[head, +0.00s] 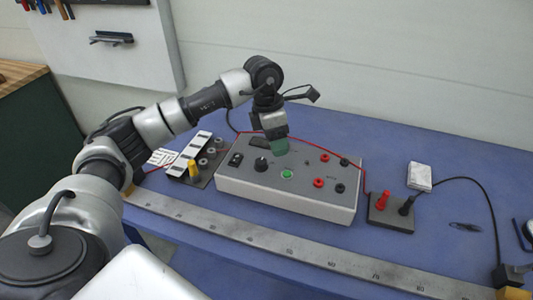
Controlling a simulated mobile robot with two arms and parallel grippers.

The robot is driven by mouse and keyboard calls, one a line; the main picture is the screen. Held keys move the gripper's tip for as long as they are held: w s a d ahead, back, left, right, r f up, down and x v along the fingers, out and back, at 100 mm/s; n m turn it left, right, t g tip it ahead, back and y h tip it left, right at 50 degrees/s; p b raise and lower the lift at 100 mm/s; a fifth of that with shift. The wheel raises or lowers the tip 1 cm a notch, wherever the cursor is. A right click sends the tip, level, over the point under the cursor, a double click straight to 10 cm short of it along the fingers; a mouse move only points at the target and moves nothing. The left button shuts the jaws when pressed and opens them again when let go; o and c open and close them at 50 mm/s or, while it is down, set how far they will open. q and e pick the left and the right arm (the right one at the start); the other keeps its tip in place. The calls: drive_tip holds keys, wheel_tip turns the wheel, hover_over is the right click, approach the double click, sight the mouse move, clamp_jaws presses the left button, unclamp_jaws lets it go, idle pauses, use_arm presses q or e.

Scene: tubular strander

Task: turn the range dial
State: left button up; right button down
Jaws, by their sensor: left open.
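The range dial seems to be the round black knob (261,165) on the sloping grey top of a white instrument box (290,200) at the centre of the head view. My left gripper (279,147) points down over the back part of the box, a little behind and to the right of the knob. It is open, with greenish fingertips, and seems apart from the knob. It covers part of the panel behind it. The knob itself is unobstructed. My right gripper is out of view.
A green button (288,174) and several red and black sockets sit on the box top. A red wire runs across the back. A long metal ruler (290,244) lies in front. A small terminal block (390,213) stands at right, near a white box (420,176).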

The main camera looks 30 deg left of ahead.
use_arm(q)
drive_tip(key=r+y, duration=0.2)
hover_over(261, 161)
drive_tip(key=shift+g, duration=0.3)
wheel_tip(261, 161, down, 11)
drive_tip(key=shift+r+p, duration=0.1)
drive_tip(key=shift+p, duration=1.15)
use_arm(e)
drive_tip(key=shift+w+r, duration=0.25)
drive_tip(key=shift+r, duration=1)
use_arm(q)
drive_tip(key=c, duration=0.9)
